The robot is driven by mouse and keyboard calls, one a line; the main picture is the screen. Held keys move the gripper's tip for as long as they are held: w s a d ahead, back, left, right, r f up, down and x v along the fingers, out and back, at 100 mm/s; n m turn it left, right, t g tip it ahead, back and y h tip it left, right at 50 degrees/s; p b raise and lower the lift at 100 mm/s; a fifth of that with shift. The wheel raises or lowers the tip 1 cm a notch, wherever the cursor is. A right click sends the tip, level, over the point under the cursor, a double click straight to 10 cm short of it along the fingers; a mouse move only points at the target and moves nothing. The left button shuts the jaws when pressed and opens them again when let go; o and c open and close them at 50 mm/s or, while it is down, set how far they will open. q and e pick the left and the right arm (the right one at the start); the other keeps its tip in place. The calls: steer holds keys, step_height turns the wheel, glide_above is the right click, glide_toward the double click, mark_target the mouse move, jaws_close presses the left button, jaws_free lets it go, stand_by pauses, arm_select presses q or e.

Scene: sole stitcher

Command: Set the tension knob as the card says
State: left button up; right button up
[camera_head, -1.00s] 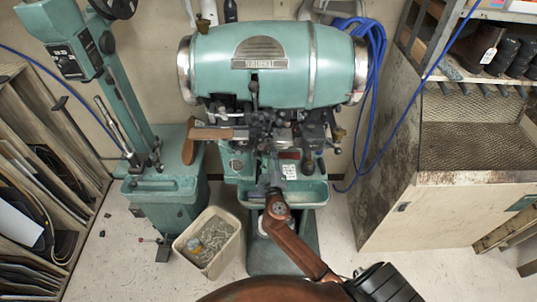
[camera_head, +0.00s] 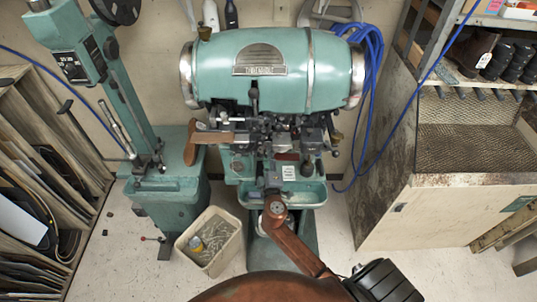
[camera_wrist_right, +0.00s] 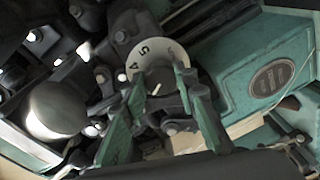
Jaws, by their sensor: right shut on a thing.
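The tension knob shows in the right wrist view as a grey dial (camera_wrist_right: 157,82) with a white pointer line. A pale ring around it carries numbers; a 5 and a 4 are readable, and another digit is partly hidden. My right gripper (camera_wrist_right: 158,88) has its teal fingers on either side of the knob, shut on it. In the head view my right gripper (camera_head: 272,180) reaches the front of the teal stitcher (camera_head: 285,85), and the knob is hidden there. A small white card (camera_head: 289,173) is on the machine's front, just right of the gripper; its writing is too small to read.
A bin of scraps (camera_head: 211,240) stands on the floor to the left of the machine. A teal machine on a column (camera_head: 165,190) stands further left. A wooden cabinet (camera_head: 440,215) is at the right, with blue hose (camera_head: 373,60) behind. Floor between is clear.

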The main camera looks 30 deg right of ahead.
steer(key=shift+n+p, duration=1)
steer(key=shift+n, duration=0.6)
steer(key=shift+f, duration=0.1)
steer(key=o, duration=1.2)
steer(key=shift+c, duration=0.2)
steer(key=v, duration=1.2)
steer(key=shift+a, duration=0.25)
steer(key=shift+w, duration=0.1)
